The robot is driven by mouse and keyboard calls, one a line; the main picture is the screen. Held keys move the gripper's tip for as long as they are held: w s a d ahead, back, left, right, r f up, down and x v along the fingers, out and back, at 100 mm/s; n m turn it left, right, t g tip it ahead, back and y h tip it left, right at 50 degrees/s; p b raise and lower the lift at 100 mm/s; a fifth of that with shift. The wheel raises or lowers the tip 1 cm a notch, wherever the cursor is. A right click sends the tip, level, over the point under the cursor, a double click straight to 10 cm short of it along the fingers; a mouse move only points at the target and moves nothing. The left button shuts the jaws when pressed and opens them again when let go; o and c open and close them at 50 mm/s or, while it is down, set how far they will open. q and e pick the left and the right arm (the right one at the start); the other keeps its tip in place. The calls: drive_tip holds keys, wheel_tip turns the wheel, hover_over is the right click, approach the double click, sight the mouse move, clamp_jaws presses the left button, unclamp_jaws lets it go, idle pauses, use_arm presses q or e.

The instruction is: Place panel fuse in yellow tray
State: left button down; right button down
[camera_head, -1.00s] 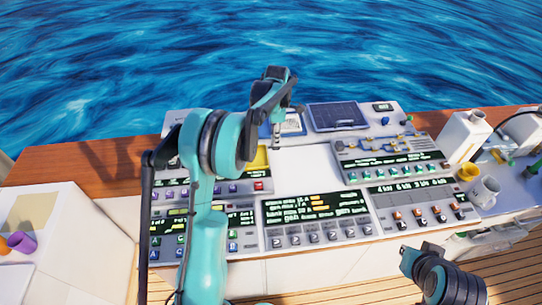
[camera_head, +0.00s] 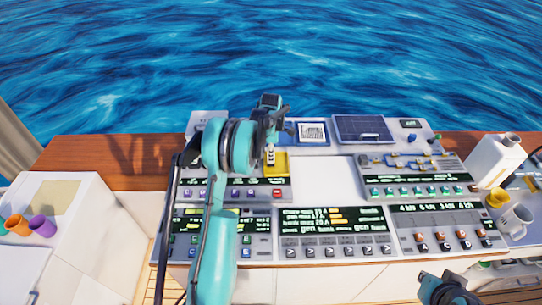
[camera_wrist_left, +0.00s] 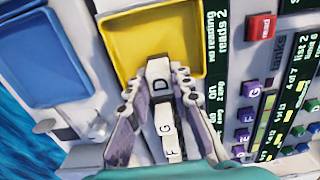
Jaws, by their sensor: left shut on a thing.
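My left gripper (camera_head: 271,140) is shut on the panel fuse (camera_head: 270,156), a small pale block. In the left wrist view the fuse (camera_wrist_left: 160,88) shows black letters on its faces and sits between the fingers of the left gripper (camera_wrist_left: 158,105). In the left wrist view the fuse's far end overlaps the lower edge of the yellow tray (camera_wrist_left: 150,40). I cannot tell its height above the tray. My right gripper (camera_head: 443,288) is partly cut off at the bottom right.
A blue tray (camera_wrist_left: 40,55) is beside the yellow one. A red button (camera_head: 277,193) and button panels (camera_head: 335,235) are close by. A bare white panel (camera_head: 325,178) lies right of the yellow tray. A white jug (camera_head: 495,160) and mugs stand at the right; cups (camera_head: 42,226) stand at the left.

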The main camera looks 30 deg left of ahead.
use_arm(q)
drive_tip(key=shift+f, duration=0.15)
drive_tip(key=shift+f, duration=0.1)
drive_tip(key=c, duration=1.3)
unclamp_jaws()
drive_tip(key=shift+f, duration=0.1)
drive_tip(key=shift+c, duration=0.2)
